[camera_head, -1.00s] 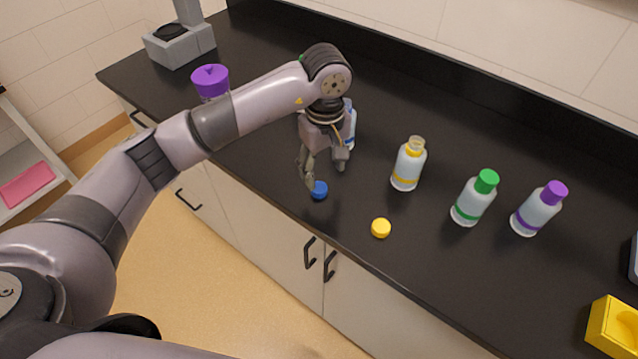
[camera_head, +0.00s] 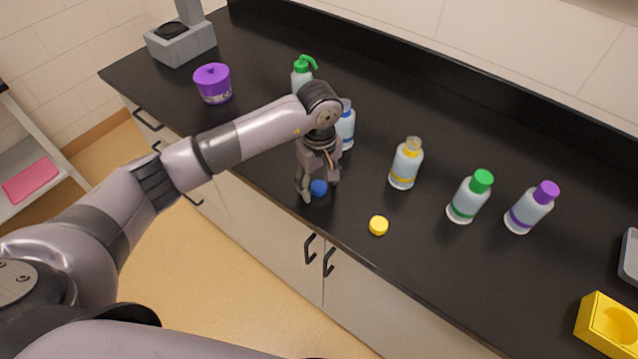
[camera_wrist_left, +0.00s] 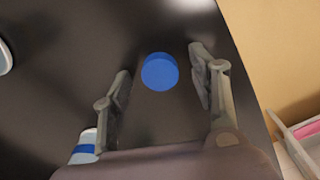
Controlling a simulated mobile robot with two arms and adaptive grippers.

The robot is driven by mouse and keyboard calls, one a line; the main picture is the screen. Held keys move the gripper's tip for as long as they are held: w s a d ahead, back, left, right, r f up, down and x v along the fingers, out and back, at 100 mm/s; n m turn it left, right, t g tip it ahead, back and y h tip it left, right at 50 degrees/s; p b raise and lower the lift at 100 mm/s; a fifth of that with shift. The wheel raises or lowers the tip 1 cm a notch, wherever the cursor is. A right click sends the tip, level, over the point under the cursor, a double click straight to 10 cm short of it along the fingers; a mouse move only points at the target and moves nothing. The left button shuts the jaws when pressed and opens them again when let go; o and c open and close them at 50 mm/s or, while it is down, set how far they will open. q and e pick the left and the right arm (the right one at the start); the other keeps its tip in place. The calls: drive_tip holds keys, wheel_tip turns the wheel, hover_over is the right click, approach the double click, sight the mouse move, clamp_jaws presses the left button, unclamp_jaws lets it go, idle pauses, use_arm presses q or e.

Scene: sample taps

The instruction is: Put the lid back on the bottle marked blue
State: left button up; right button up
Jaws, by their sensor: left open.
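The blue lid (camera_head: 318,187) lies on the dark counter near its front edge. In the left wrist view the blue lid (camera_wrist_left: 159,72) sits between and a little beyond the fingertips. My left gripper (camera_head: 318,190) is open and points down over the lid; in the left wrist view its fingers (camera_wrist_left: 160,82) stand apart on either side of it. The bottle with the blue band (camera_head: 346,128) stands upright just behind the gripper, partly hidden by the arm. Its blue band also shows in the left wrist view (camera_wrist_left: 84,149). My right gripper is not in view.
An open yellow-banded bottle (camera_head: 405,165) stands to the right, with a yellow lid (camera_head: 378,225) in front. Green-capped (camera_head: 468,198) and purple-capped (camera_head: 529,208) bottles stand farther right. A purple-lidded jar (camera_head: 212,84) and a green pump bottle (camera_head: 302,72) are at left. A yellow block (camera_head: 590,318) sits at lower right.

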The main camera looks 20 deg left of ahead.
use_arm(q)
drive_tip(key=shift+c, duration=0.3)
drive_tip(key=c, duration=0.7)
drive_tip(key=shift+c, duration=0.2)
wheel_tip(320, 180, up, 13)
drive_tip(key=b, duration=0.4)
wheel_tip(320, 180, up, 7)
hover_over(319, 185)
drive_tip(key=shift+s, duration=0.1)
